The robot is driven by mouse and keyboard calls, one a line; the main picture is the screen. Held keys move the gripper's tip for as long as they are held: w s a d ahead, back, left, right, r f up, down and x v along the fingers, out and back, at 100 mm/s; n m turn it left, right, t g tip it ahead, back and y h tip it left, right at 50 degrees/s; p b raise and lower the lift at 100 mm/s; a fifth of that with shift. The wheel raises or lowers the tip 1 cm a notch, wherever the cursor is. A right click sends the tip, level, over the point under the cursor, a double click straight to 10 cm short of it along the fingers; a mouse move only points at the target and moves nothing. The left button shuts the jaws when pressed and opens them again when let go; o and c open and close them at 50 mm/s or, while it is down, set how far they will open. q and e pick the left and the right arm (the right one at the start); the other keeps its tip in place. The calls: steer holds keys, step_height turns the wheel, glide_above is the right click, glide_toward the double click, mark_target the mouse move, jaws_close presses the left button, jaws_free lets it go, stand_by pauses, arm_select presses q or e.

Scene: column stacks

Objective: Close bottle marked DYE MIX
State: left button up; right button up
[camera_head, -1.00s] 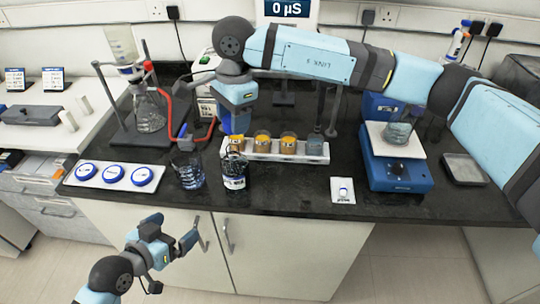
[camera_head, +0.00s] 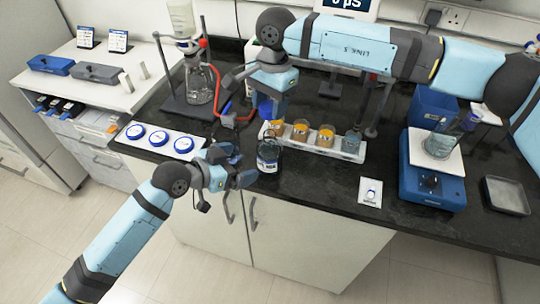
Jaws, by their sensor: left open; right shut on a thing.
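The bottle (camera_head: 268,158) stands upright near the front bench edge. It holds dark liquid and has a white label on which "MIX" seems to show; the rest is too small to read. My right gripper (camera_head: 265,104) is shut on a blue cap (camera_head: 266,109), held above and slightly behind the bottle, apart from its mouth. My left gripper (camera_head: 243,167) is open and empty, just left of the bottle near its mid-height. Whether its fingers touch the glass is unclear.
A white rack (camera_head: 345,152) with several jars stands close right of the bottle. A white strip (camera_head: 130,143) with three blue round items lies left. A stand with a flask (camera_head: 199,83) is behind. A blue scale (camera_head: 427,190) with a beaker (camera_head: 439,146) stands right.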

mark_target(268, 155)
arm_select(q)
steer(key=x, duration=1)
steer(key=shift+w+d, duration=0.15)
steer(key=shift+w, duration=0.05)
steer(key=c, duration=1.3)
arm_select(e)
steer(key=shift+f, duration=2.55)
steer(key=shift+f, duration=0.9)
steer(key=shift+f, duration=0.5)
arm_select(q)
steer(key=c, duration=0.4)
steer(key=shift+c, duration=0.3)
arm_select(e)
steer(key=m, duration=0.6)
steer(key=shift+d+m+t+y, duration=0.1)
steer(key=shift+m+t+y, duration=0.2)
steer(key=shift+m, duration=0.1)
